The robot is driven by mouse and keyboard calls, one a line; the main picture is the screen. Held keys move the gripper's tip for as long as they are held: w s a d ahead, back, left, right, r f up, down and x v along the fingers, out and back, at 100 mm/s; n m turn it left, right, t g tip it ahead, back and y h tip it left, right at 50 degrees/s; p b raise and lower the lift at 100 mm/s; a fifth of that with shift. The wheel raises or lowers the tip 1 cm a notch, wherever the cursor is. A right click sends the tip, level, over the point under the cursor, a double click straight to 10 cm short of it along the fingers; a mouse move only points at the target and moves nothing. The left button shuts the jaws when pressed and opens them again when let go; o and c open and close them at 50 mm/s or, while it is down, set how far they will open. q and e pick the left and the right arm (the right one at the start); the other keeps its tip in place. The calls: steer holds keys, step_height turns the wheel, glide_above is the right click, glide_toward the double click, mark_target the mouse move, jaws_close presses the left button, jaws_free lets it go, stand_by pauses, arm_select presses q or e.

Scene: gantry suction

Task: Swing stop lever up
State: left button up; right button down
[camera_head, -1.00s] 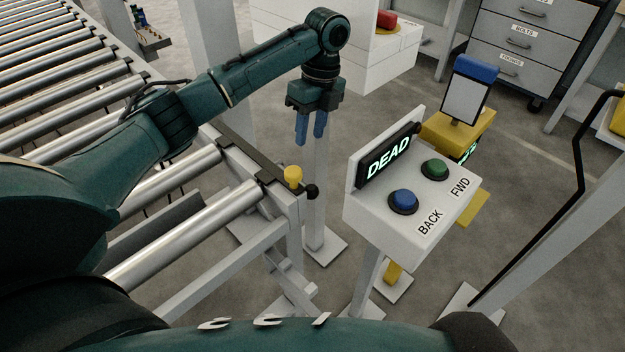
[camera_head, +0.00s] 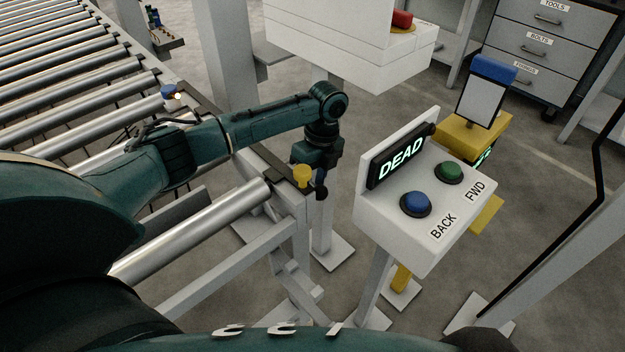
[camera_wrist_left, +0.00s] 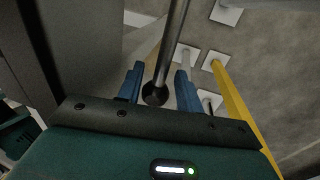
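My right gripper is not in view.
A white control box (camera_head: 400,225) reading DEAD, with blue and green buttons, stands to the right of the gripper. The conveyor rollers (camera_head: 190,232) lie to the left. A white cabinet with a red button (camera_head: 402,19) is behind. Open floor shows between the stands.

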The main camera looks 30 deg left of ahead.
arm_select(q)
steer(key=shift+c, duration=0.2)
jaws_close()
stand_by(0.5)
